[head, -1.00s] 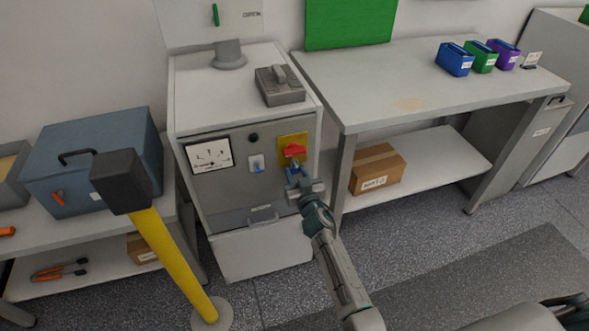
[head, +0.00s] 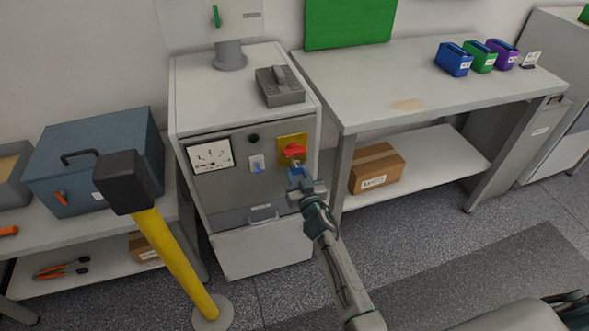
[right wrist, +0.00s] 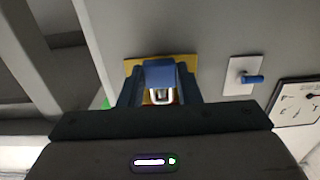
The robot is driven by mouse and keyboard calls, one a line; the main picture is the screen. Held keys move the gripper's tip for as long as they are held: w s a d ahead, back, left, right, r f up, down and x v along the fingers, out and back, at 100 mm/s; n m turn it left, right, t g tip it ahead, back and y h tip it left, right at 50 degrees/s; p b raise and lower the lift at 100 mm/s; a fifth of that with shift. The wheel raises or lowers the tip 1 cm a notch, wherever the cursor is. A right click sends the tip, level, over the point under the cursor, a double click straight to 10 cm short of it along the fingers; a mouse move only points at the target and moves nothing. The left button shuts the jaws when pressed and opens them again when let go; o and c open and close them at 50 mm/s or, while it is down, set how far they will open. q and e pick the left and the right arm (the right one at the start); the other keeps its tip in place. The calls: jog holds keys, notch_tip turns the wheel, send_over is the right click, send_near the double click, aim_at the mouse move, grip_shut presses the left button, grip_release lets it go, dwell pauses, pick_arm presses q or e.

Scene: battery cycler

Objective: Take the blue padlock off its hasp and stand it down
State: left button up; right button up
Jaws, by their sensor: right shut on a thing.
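The blue padlock (head: 297,172) is just below the red switch handle (head: 294,151) on its yellow plate (head: 285,160), on the front of the grey cabinet. My right gripper (head: 301,181) is shut on the padlock. In the right wrist view the blue padlock (right wrist: 159,74) sits between the two fingers of my right gripper (right wrist: 159,88), with the yellow plate (right wrist: 131,66) behind it. A pale, shackle-like part shows at the padlock. The hasp is hidden, so I cannot tell whether the shackle is still through it.
A small blue-lever switch (head: 257,164) and a dial meter (head: 209,155) are left of the yellow plate. The cabinet top has a grey device (head: 280,92). The workbench (head: 390,85) at right has clear room left of several coloured bins. A yellow post (head: 175,260) stands in front.

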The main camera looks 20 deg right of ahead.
jog(key=shift+s+p, duration=0.6)
jog(key=shift+s, duration=2.2)
jog(key=shift+s+d, duration=0.1)
